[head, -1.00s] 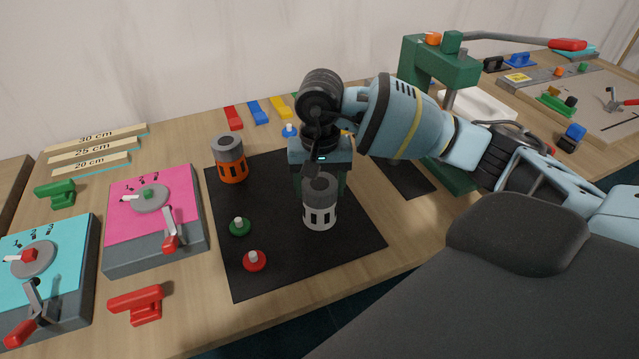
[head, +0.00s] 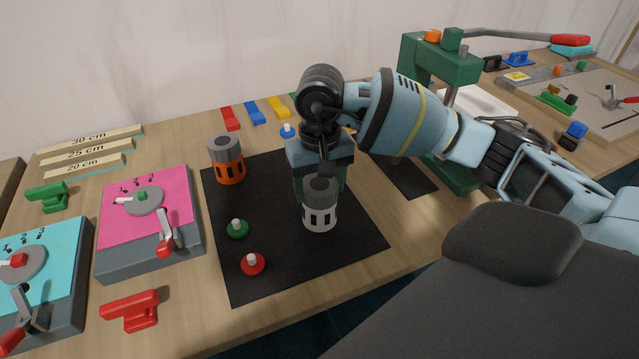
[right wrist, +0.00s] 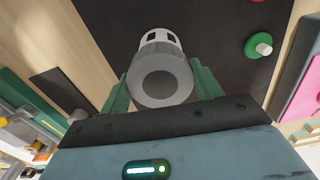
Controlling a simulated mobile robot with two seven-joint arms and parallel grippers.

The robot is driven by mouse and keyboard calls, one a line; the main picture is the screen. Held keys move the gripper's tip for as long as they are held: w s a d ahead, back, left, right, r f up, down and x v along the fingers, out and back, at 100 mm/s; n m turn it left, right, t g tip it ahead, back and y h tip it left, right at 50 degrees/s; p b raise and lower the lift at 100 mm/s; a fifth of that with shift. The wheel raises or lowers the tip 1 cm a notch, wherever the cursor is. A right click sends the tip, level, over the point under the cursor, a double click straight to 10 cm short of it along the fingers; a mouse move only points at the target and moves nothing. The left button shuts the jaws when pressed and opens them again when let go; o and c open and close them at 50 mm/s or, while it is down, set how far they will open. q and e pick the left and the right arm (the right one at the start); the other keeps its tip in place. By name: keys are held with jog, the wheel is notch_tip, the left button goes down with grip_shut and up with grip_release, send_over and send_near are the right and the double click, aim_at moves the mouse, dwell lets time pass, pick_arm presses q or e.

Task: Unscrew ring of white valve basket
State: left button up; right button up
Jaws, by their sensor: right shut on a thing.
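The white valve basket (head: 320,217) stands upright on the black mat (head: 270,270), a white slotted body with a grey ring (head: 321,190) on top. My right gripper (right wrist: 161,82) comes at it from behind, and its green fingers are shut on the grey ring, one on each side. In the right wrist view the ring (right wrist: 160,86) sits between the fingers, with the white body (right wrist: 158,38) beyond it. My left gripper is not in view.
An orange valve basket (head: 228,160) stands at the mat's back left. Green (head: 237,229) and red (head: 252,264) knobbed discs lie on the mat's left side. A pink board (head: 150,215) is further left, and a green press (head: 440,80) stands behind my right arm.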

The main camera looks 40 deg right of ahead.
jog(key=shift+s+f+n+b, duration=0.2)
jog(key=shift+f+n+b, duration=0.3)
jog(key=shift+n, duration=0.6)
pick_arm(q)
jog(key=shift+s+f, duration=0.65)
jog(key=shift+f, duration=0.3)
pick_arm(e)
jog(key=shift+r+n, duration=0.1)
jog(key=shift+n, duration=0.2)
jog(key=shift+n+b, duration=0.75)
jog(key=shift+n, duration=0.35)
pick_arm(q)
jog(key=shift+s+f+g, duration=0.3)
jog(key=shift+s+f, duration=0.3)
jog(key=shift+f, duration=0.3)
pick_arm(e)
jog(key=shift+n, duration=0.3)
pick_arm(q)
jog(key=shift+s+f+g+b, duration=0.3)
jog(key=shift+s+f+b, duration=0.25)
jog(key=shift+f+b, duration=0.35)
pick_arm(e)
jog(key=shift+n, duration=1.6)
